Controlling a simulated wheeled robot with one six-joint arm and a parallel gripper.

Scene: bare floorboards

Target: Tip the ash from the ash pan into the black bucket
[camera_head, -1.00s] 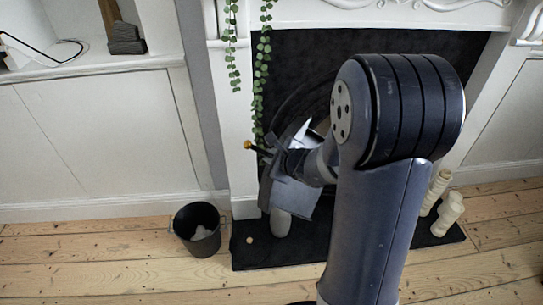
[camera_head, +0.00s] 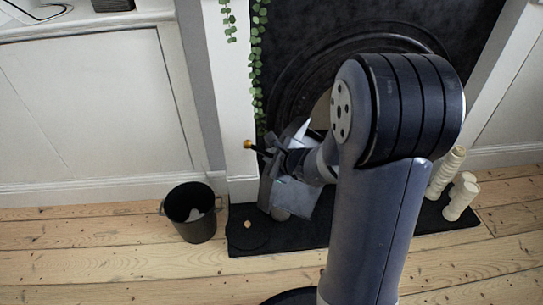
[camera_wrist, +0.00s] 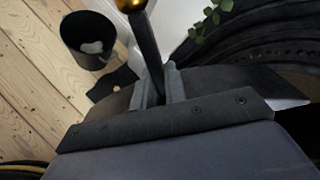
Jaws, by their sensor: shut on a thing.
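The black bucket (camera_head: 194,229) stands upright on the floorboards left of the hearth, with something pale inside. It also shows at upper left in the wrist view (camera_wrist: 73,49). My gripper (camera_wrist: 161,87) is shut on a black handle (camera_wrist: 149,50) with a brass knob, which I take for the ash pan's handle. In the head view, my gripper (camera_head: 284,163) is above the hearth, right of and higher than the bucket; the handle (camera_head: 264,153) points left. The pan's body is mostly hidden by my gripper and arm, so I cannot tell its tilt or its ash.
The dark hearth slab (camera_head: 300,235) lies in front of the black fireplace. Cream candles (camera_head: 459,198) stand at its right end. A small tan lump (camera_head: 247,224) lies at its left end. A green garland (camera_head: 259,65) hangs on the white surround. The floor before the bucket is clear.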

